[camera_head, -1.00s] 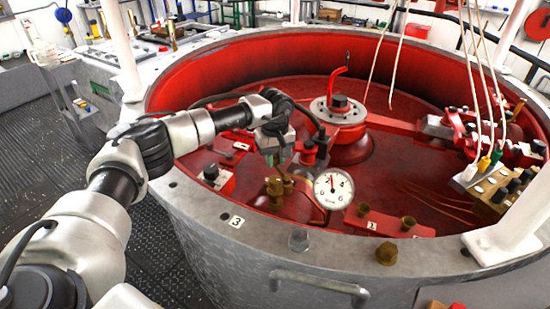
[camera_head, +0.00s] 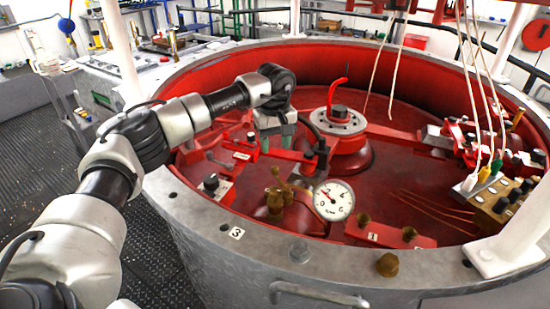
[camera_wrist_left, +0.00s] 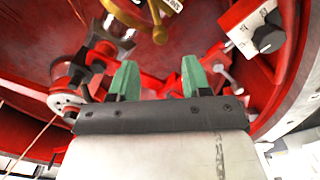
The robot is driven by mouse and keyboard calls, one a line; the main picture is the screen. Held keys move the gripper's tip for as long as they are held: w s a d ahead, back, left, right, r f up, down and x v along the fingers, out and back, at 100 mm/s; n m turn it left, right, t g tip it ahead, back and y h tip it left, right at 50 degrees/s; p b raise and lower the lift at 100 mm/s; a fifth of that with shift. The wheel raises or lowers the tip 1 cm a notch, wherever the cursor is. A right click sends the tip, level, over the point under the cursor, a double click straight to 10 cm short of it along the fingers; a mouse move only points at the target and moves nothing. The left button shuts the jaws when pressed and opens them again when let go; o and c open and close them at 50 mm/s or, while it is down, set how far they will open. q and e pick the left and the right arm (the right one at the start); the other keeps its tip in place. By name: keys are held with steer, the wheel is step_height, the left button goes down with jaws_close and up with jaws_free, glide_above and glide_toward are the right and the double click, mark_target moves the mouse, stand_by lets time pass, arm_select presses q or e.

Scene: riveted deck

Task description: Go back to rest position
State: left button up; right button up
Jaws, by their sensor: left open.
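My left arm comes in from the left over the rim of the round red-lined tank. Its gripper (camera_head: 277,142) hangs over the tank floor with green fingertips pointing down. In the left wrist view the two green fingers (camera_wrist_left: 157,78) are apart with nothing between them. The brass valve (camera_head: 274,203) stands below and nearer the rim, clear of the gripper. The white dial gauge (camera_head: 334,200) is just right of the valve, its needle pointing up and left. My right gripper is not in view.
The grey tank rim (camera_head: 236,234) curves in front. A central hub (camera_head: 338,122) stands right of the gripper. Cables run to a connector block (camera_head: 492,200) at right. Dark deck floor lies left.

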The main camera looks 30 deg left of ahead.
arm_select(q)
step_height(320, 180, up, 2)
steer(key=shift+r, duration=0.15)
stand_by(0.5)
